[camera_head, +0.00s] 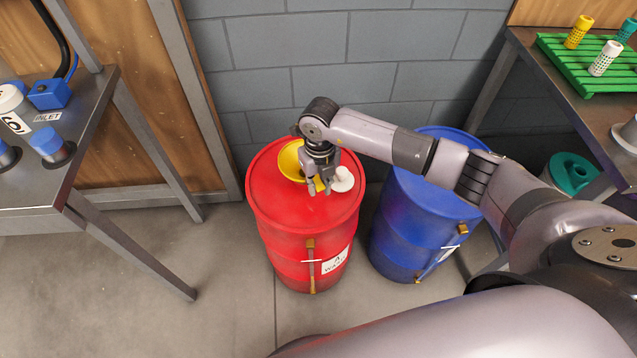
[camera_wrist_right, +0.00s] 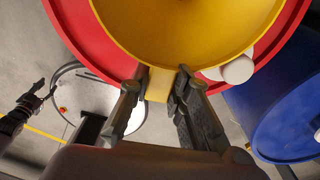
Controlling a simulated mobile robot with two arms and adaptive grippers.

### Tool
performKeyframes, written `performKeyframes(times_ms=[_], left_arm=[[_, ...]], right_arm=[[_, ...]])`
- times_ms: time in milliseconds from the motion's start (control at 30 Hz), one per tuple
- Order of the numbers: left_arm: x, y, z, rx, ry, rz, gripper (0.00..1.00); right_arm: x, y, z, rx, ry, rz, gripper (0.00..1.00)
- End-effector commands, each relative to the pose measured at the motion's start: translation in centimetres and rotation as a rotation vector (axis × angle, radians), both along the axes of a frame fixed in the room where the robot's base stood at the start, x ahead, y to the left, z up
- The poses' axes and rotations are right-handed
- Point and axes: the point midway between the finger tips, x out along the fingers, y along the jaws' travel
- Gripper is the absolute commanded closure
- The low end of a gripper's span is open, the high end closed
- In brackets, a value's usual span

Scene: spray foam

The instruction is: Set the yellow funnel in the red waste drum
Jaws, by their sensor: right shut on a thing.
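The yellow funnel (camera_head: 288,161) is over the top of the red waste drum (camera_head: 265,195), left of and behind my right gripper (camera_head: 319,187). In the right wrist view my right gripper (camera_wrist_right: 162,86) is shut on the yellow tab at the rim of the funnel (camera_wrist_right: 190,25). The funnel's spout and the drum opening are hidden, so I cannot tell whether it is seated or held just above the lid. A white cap (camera_head: 343,179) is on the drum top beside the gripper. A dark gripper-like part, likely my left gripper (camera_wrist_right: 30,100), shows small in the right wrist view.
A blue drum (camera_head: 400,235) stands right of the red one, under my right arm. A bench (camera_head: 60,190) is at the left. A table at the right holds a green rack (camera_head: 570,75). A teal container (camera_head: 572,172) is below it. A block wall is behind.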

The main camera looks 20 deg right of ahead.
Motion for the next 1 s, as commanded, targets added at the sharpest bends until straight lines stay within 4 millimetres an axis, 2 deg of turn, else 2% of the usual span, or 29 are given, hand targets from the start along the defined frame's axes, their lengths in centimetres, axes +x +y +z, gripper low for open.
performKeyframes(times_ms=[533,567,900,1000], left_arm=[[0.0,0.0,-1.2,0.0,0.0,0.0,0.6],[0.0,0.0,-1.1,0.0,0.0,0.0,0.6],[0.0,0.0,-1.1,0.001,0.0,0.001,0.6],[0.0,0.0,-1.1,0.001,0.0,0.001,0.6]], right_arm=[[0.0,0.0,-1.5,0.0,0.0,0.0,1.0],[0.0,0.0,-1.4,0.0,-0.001,0.0,0.8],[0.0,0.0,-1.4,0.0,0.0,0.0,0.58],[0.0,0.0,-1.4,0.0,0.0,0.0,0.58]])
